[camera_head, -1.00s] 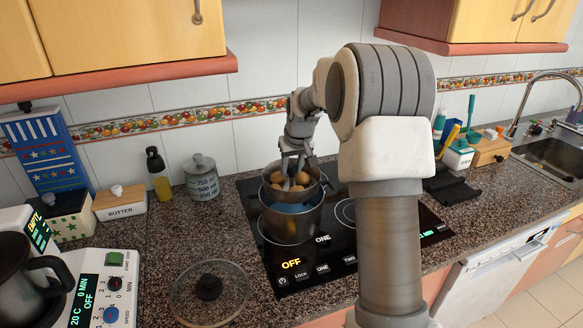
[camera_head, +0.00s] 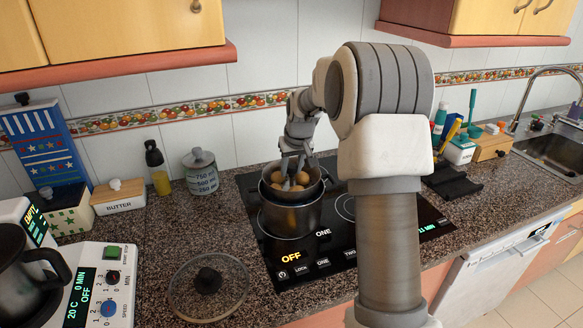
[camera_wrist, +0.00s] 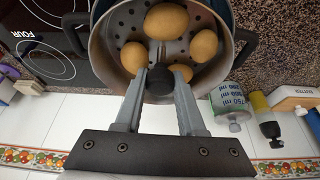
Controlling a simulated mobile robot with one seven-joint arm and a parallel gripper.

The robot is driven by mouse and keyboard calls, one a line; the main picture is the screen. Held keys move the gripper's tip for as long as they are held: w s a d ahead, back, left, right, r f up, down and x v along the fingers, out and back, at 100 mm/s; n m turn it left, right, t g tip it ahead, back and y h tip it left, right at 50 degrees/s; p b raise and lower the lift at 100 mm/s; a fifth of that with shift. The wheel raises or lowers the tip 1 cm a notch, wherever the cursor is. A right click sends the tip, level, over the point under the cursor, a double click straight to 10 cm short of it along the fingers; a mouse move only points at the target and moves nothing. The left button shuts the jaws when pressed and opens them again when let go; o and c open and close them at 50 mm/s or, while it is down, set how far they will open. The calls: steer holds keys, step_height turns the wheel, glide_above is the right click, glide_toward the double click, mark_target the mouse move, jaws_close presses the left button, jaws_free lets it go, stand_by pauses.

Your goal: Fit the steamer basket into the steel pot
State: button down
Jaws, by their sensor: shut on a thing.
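The steel steamer basket (camera_head: 292,194) holds several potatoes and sits at the mouth of the steel pot (camera_head: 290,220). Its perforated floor (camera_wrist: 133,20) shows in the wrist view. My gripper (camera_head: 293,178) reaches down into the basket from above. In the wrist view my gripper (camera_wrist: 160,80) is shut on the black knob of the basket's central post. The basket looks roughly level and centred over the pot. Its lower part is hidden by the pot's front wall, and I cannot tell whether it rests on the rim.
The pot stands on the black induction hob (camera_head: 320,266), whose display reads OFF. A glass lid (camera_head: 210,290) lies on the counter at front left. A grey canister (camera_head: 200,172) and an oil bottle (camera_head: 158,168) stand behind left. A blender-like appliance (camera_head: 100,285) is at far left.

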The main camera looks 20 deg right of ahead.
steer(key=shift+f+b, duration=2.75)
steer(key=shift+f, duration=1.05)
steer(key=c, duration=0.6)
jaws_free()
steer(key=shift+o, duration=0.9)
steer(key=shift+f, duration=0.1)
step_height(320, 180, up, 16)
steer(key=p, duration=0.1)
glide_above(292, 186)
steer(key=s, duration=0.6)
steer(key=shift+a, duration=0.15)
